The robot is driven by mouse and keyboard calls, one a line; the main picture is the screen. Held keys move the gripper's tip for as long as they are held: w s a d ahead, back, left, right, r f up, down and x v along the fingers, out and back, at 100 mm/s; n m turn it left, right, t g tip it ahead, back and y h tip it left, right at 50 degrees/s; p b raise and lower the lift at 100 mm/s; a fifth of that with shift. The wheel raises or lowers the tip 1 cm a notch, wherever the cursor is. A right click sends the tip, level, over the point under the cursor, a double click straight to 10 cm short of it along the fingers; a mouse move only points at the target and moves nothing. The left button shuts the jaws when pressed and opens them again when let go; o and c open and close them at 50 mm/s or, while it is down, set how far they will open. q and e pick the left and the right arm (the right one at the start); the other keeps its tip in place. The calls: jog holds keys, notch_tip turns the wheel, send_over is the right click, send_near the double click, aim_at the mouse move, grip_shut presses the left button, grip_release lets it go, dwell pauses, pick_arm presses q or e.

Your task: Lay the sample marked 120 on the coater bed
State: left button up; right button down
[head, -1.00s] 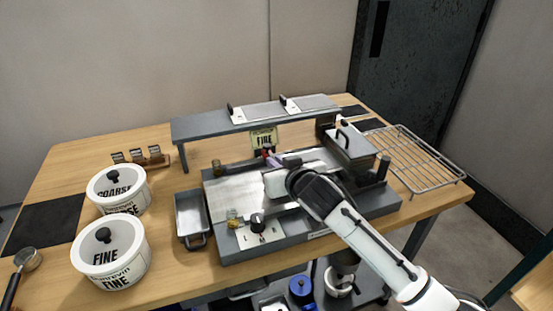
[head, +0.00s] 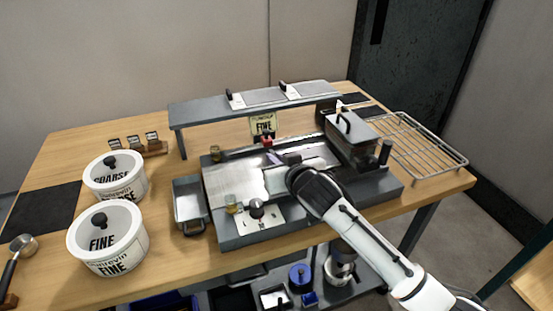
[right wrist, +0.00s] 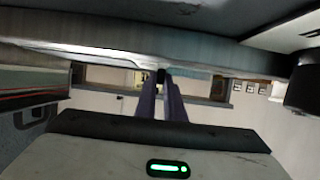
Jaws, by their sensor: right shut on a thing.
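My right gripper (head: 272,158) reaches over the coater bed (head: 233,182), its purple fingers close together. In the right wrist view, the fingers (right wrist: 163,92) meet at a small dark tab (right wrist: 161,76) beside a wide grey plate (right wrist: 120,52), apparently a sample. No number is readable on it, and I cannot tell whether it touches the bed. My wrist hides part of the bed in the head view. Two more grey samples (head: 262,97) (head: 309,88) with white labels and dark tabs lie on the raised shelf; their marks are too small to read. My left gripper is not in view.
The raised shelf (head: 195,112) spans behind the bed. A dark box with a handle (head: 352,142) stands at its right end, and a wire rack (head: 425,150) lies further right. A metal tray (head: 188,200) and two tubs (head: 108,240) (head: 115,180) stand left.

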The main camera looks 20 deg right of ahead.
jog(key=shift+f, duration=0.35)
dwell(0.3)
jog(key=c, duration=1.8)
grip_release()
jog(key=shift+o, duration=0.2)
